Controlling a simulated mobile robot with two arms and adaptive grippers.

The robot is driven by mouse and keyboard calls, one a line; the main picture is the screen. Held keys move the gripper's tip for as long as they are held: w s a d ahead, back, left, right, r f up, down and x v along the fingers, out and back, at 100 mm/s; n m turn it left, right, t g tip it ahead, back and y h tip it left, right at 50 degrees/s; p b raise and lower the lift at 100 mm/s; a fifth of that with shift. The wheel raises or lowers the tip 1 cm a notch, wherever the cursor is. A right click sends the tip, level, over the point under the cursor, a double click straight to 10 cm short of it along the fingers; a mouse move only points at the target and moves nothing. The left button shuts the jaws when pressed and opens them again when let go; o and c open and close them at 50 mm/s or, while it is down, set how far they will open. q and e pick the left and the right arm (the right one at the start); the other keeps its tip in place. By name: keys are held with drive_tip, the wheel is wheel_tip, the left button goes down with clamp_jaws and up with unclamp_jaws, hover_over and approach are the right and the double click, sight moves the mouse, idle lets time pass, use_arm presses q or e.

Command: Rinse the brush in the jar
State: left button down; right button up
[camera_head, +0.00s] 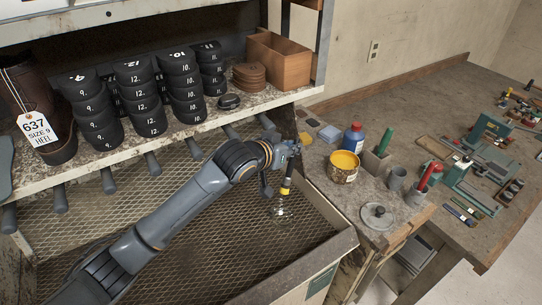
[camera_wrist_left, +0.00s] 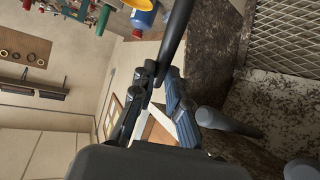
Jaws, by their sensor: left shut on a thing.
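My left gripper (camera_head: 289,150) is shut at the end of my left arm, above the mesh-bottomed bin. A slim dark piece with a yellow band (camera_head: 285,187) hangs below its fingers; I take it for the brush, its tip unclear. My right gripper is not in view.
A yellow-filled tin (camera_head: 343,167), a blue bottle (camera_head: 353,137) and a grey lid (camera_head: 377,216) stand on the bench to the right. The shelf (camera_head: 170,137) behind my arm holds black numbered stacks (camera_head: 141,100). Grey pegs (camera_head: 194,149) stick out below it.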

sight(289, 164)
use_arm(q)
drive_tip(key=shift+s+d+f+b, duration=0.1)
drive_tip(key=shift+s+f+b, duration=0.05)
drive_tip(key=shift+f+b, duration=0.95)
drive_tip(key=shift+b, duration=0.05)
wheel_tip(289, 164, down, 3)
drive_tip(key=b, duration=0.3)
drive_tip(key=shift+f, duration=0.5)
wheel_tip(289, 164, down, 5)
drive_tip(key=shift+f+b, duration=0.1)
drive_tip(key=shift+b, duration=0.9)
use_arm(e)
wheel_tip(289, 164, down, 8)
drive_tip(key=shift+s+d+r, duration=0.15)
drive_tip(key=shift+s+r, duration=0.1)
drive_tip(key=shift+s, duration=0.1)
use_arm(q)
drive_tip(key=shift+r, duration=0.2)
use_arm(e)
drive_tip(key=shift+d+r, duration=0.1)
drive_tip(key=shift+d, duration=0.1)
